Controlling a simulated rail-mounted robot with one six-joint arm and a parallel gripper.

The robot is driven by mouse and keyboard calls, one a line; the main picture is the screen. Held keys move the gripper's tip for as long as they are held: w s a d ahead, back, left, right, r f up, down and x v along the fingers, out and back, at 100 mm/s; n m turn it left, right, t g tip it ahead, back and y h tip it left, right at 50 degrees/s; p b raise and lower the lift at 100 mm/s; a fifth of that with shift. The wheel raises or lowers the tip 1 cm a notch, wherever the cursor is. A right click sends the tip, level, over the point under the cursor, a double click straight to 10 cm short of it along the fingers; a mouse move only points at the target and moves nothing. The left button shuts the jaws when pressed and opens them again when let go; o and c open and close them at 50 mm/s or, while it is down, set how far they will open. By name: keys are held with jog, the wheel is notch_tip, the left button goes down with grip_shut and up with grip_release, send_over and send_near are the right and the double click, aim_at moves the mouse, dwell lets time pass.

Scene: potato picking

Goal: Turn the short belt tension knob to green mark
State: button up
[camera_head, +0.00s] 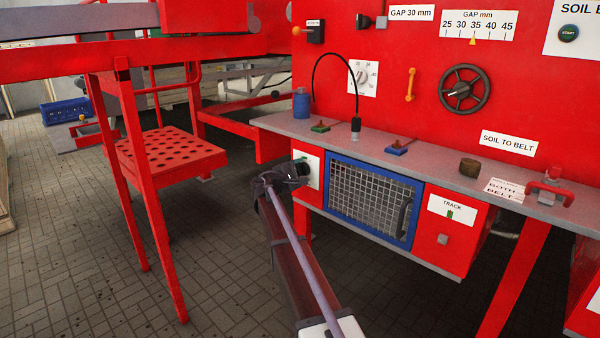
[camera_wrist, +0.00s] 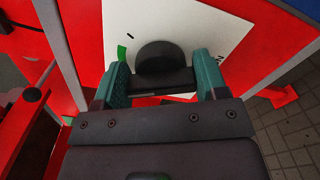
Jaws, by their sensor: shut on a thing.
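The black tension knob (camera_wrist: 157,56) sits on a white plate (camera_wrist: 188,22) in the wrist view. A green mark (camera_wrist: 121,53) on the plate lies left of the knob, close to my left finger. My gripper (camera_wrist: 162,68) has its two teal fingers on either side of the knob's bar and is shut on it. No pointer line on the knob can be made out. In the head view my gripper (camera_head: 292,178) is at the white plate (camera_head: 313,178) left of the blue-framed mesh door; the gripper and arm largely hide the knob.
The blue-framed mesh door (camera_head: 329,172) is just right of the plate. A grey shelf (camera_head: 345,147) runs above, bearing a blue cylinder (camera_head: 301,104) and several small parts. A red perforated step (camera_head: 170,150) stands left, with open tiled floor between.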

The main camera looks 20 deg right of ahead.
jog(key=shift+f+m, duration=0.1)
jog(key=shift+m, duration=1.4)
jog(key=o, duration=0.9)
jog(key=v, duration=1.1)
jog(key=shift+d, duration=0.1)
jog(key=shift+s+m, duration=0.1)
jog(key=shift+m, duration=0.2)
